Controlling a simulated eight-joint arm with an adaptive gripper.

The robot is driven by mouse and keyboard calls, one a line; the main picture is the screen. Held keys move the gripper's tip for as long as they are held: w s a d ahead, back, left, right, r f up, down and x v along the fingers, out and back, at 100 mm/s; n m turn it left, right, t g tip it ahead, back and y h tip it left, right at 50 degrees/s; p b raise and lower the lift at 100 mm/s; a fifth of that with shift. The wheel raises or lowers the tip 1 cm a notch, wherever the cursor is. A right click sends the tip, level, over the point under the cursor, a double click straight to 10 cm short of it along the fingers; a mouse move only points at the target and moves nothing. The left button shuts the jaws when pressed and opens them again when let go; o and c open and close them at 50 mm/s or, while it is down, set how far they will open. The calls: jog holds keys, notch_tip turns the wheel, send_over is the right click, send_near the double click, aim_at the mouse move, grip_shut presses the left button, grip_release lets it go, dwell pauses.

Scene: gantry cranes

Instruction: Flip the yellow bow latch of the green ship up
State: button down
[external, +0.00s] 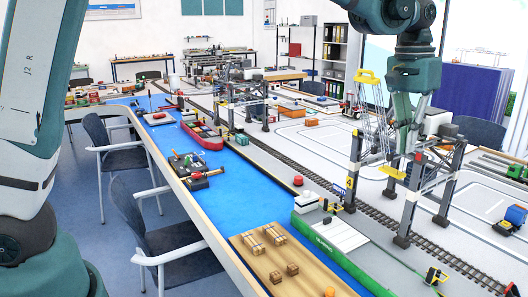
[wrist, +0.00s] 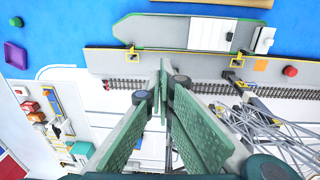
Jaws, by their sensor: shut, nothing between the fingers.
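The green ship (external: 322,243) lies in the blue water along the quay, cut off by the bottom edge of the external view. In the wrist view the ship (wrist: 175,32) has its rounded bow to the left and a white bridge to the right. The yellow bow latch (wrist: 131,60) sits at the quay edge beside the bow; it also shows in the external view (external: 437,277). Its exact tilt is too small to tell. My gripper (external: 404,148) is shut and empty, above the rail side of the quay, apart from the latch. Its fingers (wrist: 163,85) point towards the quay.
A second yellow latch (wrist: 237,61) sits near the stern. A gantry crane (external: 442,180) stands close to my gripper in the external view; its lattice boom (wrist: 265,130) is at right in the wrist view. Rails (external: 385,220) run along the quay. A wooden board with crates (external: 275,267) lies nearby.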

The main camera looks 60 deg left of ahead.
jog(key=w+d+f+g, duration=0.1)
jog(key=w+d+f, duration=0.3)
jog(key=f, duration=0.3)
jog(key=w+d+f+g, duration=0.1)
jog(key=w+d+f, duration=0.4)
jog(key=f, duration=0.2)
jog(key=w+d+f+g+p, duration=0.1)
jog(key=w+d+f, duration=0.3)
jog(key=d+f, duration=0.1)
jog(key=shift+w+f+y, duration=0.3)
jog(key=shift+f, duration=0.6)
jog(key=s+f, duration=0.6)
jog(key=f, duration=0.3)
jog(key=shift+s+f, duration=0.25)
jog(key=shift+f, duration=0.05)
